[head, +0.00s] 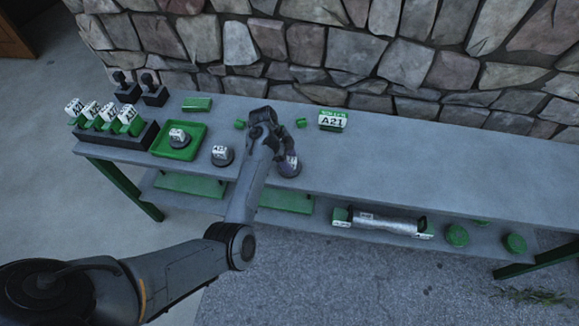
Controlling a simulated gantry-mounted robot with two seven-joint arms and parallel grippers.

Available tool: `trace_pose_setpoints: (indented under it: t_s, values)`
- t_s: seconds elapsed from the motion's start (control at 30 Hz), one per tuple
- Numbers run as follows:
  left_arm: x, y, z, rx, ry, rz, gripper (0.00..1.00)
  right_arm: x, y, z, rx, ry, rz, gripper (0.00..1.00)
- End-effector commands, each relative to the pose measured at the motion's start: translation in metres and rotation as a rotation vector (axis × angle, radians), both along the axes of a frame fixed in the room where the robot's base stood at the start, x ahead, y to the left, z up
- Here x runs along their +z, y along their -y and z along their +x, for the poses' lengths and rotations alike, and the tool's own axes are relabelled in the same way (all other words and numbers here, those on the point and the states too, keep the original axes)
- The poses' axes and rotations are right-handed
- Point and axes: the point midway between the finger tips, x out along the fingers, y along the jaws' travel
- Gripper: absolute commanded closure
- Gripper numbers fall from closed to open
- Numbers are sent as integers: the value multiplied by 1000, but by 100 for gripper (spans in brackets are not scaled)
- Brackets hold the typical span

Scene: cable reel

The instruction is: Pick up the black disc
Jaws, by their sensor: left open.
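My left gripper (289,159) points down near the front edge of the table, left of its middle, and is open. A round dark disc (289,169) with a pale top sits on the table right under the fingers; the gripper partly hides it, and I cannot tell whether they touch. A second black disc (222,160) with a white label block on it stands to the left, near the front edge. A third dark disc (179,143) with a label block lies in the green tray (160,152). My right gripper is not in view.
A black rack (115,137) with several labelled green pieces stands at the far left, with two black stands (153,95) behind it. A green A21 sign (332,120) stands at the back near the stone wall (330,50). The table's right half is clear.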

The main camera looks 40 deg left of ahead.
Motion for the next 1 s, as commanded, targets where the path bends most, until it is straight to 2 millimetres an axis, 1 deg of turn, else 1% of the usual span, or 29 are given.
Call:
trace_pose_setpoints:
  t_s: [0.03,0.1,0.37,0.7,0.77,1.0]
  values:
    - [-5,2,1,-1,-2,-1,38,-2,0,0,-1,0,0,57]
    - [-7,3,1,0,0,0,38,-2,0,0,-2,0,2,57]
    - [-8,3,2,-1,1,1,38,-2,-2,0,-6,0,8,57]
    - [-8,3,2,-1,0,0,90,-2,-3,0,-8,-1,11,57]
    - [-8,3,2,-1,0,0,100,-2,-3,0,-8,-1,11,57]
    - [-7,3,2,-1,1,1,100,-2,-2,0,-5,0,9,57]
